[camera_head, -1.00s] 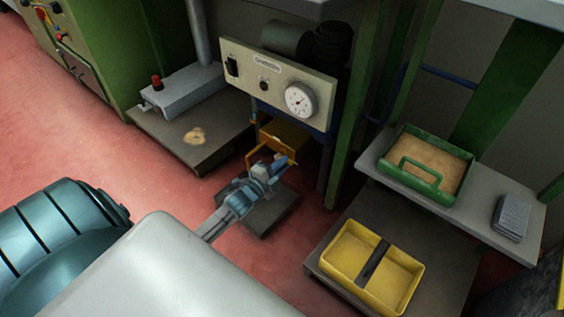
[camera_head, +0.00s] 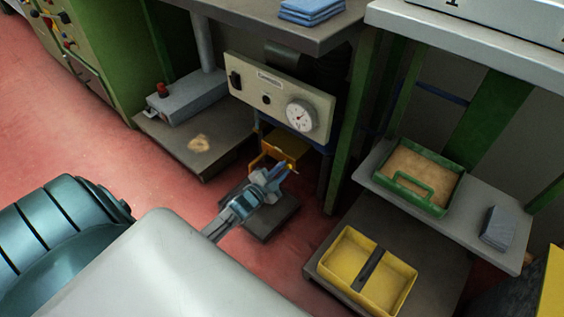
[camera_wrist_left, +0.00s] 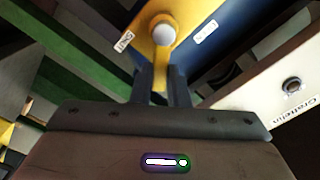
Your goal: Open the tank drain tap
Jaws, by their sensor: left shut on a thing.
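The tap has a yellow lever with a round silver knob (camera_wrist_left: 162,32), seen at the top middle of the left wrist view. Its yellow part lies against a blue tank body (camera_wrist_left: 222,25). My left gripper (camera_wrist_left: 162,88) is shut on the tap lever, with one dark finger on each side of it. In the head view my left gripper (camera_head: 277,177) is low under the gauge panel, and the tap is small and mostly hidden by it. My right gripper is not in view.
A cream panel with a round gauge (camera_head: 301,115) stands just above my gripper. A green table leg (camera_head: 345,150) stands to its right. A yellow divided tray (camera_head: 345,262) and a green sand tray (camera_head: 449,195) sit at the right. Red floor is clear at the left.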

